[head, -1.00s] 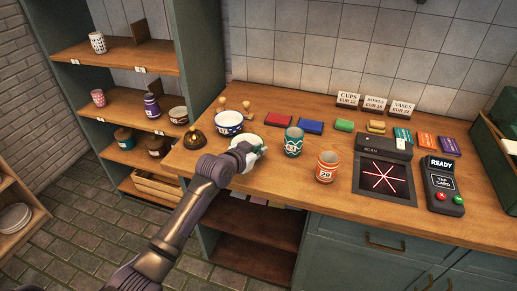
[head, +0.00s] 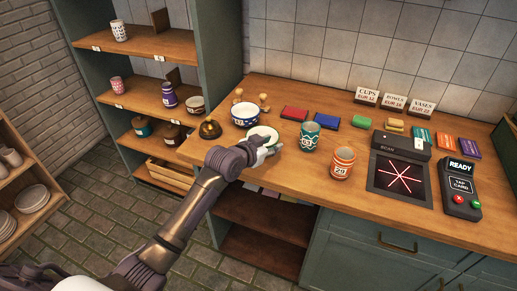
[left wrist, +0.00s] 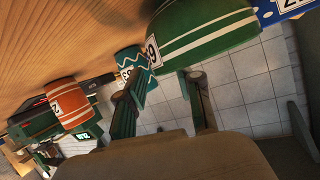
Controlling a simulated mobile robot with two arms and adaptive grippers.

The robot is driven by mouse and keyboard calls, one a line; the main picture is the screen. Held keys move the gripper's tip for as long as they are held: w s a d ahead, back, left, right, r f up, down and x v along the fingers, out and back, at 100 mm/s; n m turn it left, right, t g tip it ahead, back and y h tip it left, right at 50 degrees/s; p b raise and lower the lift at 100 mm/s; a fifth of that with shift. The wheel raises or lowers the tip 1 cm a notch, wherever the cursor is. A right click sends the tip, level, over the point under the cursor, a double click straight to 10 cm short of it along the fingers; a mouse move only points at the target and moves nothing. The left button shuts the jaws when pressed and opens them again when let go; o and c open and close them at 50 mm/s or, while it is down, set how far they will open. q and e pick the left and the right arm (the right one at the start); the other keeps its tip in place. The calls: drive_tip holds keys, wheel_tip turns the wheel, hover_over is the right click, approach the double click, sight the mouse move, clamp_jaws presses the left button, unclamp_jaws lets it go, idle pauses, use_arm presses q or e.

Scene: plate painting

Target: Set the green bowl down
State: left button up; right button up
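The green bowl (head: 264,133), with pale stripes and a number label, stands near the counter's front edge, beside the blue-and-white bowl (head: 245,115). In the left wrist view the green bowl (left wrist: 208,32) shows large and tilted by the camera angle, its base towards the wood. My left gripper (head: 270,149) is at its near side. In the wrist view the left gripper (left wrist: 165,78) has its two fingers apart, one overlapping the bowl's rim; whether they touch it is hard to tell. My right gripper is not in view.
A teal cup (head: 309,136) and an orange striped cup (head: 342,163) stand close to the right. A brass bell (head: 210,129) is to the left. The scanner (head: 400,178) and card reader (head: 461,188) lie further right. Shelves (head: 150,98) stand at left.

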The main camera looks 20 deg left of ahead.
use_arm(q)
drive_tip(key=v, duration=1)
drive_tip(key=shift+b, duration=0.35)
idle(0.8)
